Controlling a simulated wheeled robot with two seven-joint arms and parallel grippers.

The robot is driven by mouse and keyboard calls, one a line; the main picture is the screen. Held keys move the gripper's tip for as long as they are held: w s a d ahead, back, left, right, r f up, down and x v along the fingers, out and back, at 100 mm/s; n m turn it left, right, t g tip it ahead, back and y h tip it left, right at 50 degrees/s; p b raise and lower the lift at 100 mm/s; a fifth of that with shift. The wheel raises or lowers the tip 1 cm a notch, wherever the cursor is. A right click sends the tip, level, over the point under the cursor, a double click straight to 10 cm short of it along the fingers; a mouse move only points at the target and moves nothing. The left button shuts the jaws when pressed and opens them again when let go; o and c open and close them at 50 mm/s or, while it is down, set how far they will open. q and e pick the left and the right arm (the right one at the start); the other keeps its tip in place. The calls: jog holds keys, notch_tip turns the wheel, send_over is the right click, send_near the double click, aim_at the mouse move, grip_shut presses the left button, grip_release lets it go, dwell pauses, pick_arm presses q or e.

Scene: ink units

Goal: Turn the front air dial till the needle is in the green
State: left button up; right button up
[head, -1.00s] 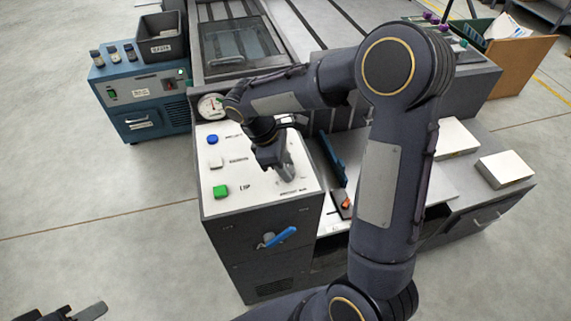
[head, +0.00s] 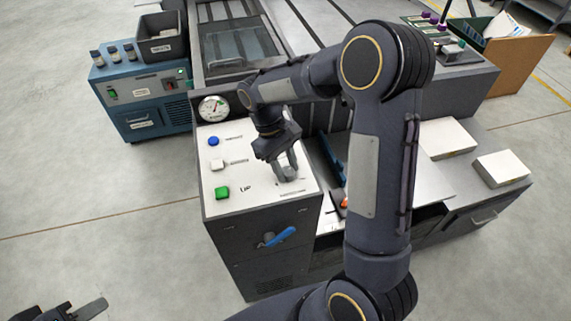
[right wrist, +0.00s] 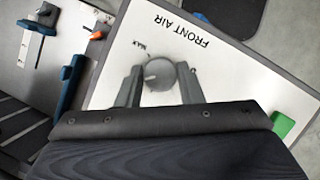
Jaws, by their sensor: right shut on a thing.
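The front air dial (right wrist: 160,75) is a round grey knob on the white panel top beside the printed words FRONT AIR. In the right wrist view it sits between the fingers of my right gripper (right wrist: 160,88), which is shut on it. In the head view my right gripper (head: 287,171) points down at the near right of the panel and mostly hides the dial. The round white gauge (head: 213,109) stands at the panel's back left. Its needle is too small to read surely against the green. My left gripper (head: 88,311) is partly in view at the bottom left.
Blue (head: 213,141), white (head: 217,164) and green (head: 222,192) buttons line the panel's left side. A blue tool (head: 331,160) lies right of the panel.

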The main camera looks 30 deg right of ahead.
jog(key=shift+m, duration=0.4)
jog(key=o, duration=1)
jog(key=shift+c, duration=0.2)
jog(key=d+v, duration=0.1)
jog(key=v, duration=0.6)
jog(key=shift+w+a+r, duration=0.2)
jog(key=shift+a+r, duration=0.25)
jog(key=shift+a, duration=0.05)
dwell(1.3)
